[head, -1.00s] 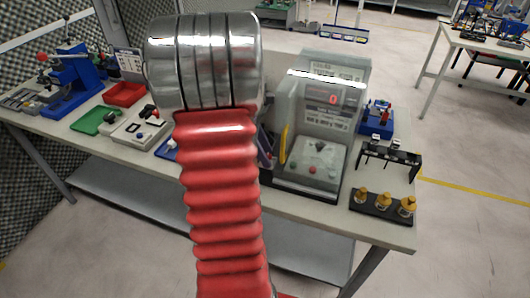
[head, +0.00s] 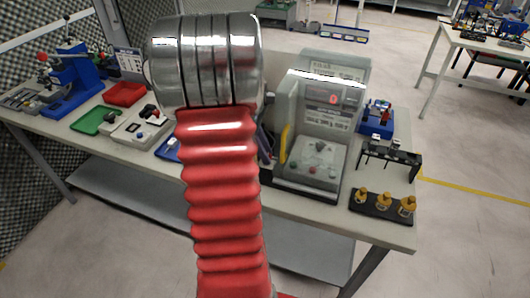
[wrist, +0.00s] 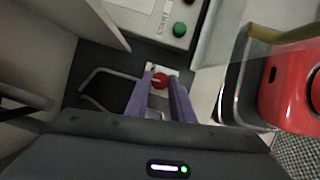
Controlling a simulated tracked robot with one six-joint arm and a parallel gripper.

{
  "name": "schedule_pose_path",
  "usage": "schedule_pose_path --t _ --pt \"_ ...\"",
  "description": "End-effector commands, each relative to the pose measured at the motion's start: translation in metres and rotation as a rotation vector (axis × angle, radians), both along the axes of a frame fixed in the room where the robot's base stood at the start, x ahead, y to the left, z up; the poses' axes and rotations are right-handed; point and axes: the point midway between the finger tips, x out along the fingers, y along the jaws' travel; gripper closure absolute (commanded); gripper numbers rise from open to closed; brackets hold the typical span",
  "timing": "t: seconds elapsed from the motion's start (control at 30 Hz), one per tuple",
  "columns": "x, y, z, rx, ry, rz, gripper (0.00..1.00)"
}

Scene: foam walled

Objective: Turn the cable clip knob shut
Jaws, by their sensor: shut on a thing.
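A small red knob (wrist: 160,81) on a pale block shows in the wrist view, with a bent metal loop beside it to the left. My gripper (wrist: 161,73) has its two purple fingers on either side of the knob and is shut on it. How far the knob is turned is not clear from here. In the head view my red arm and its metal joint hide the knob and most of the gripper.
A grey test machine (head: 318,160) with a control panel stands right of my arm on the bench. A green button (wrist: 179,29) on a grey panel is close above the knob. A black holder with brass-coloured pieces (head: 382,206) sits at the bench's right end.

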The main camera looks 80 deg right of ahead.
Motion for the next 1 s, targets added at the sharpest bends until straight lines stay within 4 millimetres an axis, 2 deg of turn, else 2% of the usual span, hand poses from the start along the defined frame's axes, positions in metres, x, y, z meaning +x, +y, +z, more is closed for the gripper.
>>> schedule_pose_path --t 0.6,1.0 --pt "-0.0006 -0.0036 0.0001 0.0 0.0 -0.387 1.0" --pt "0.0001 -0.0042 0.0001 -0.001 0.0 -0.454 1.0"
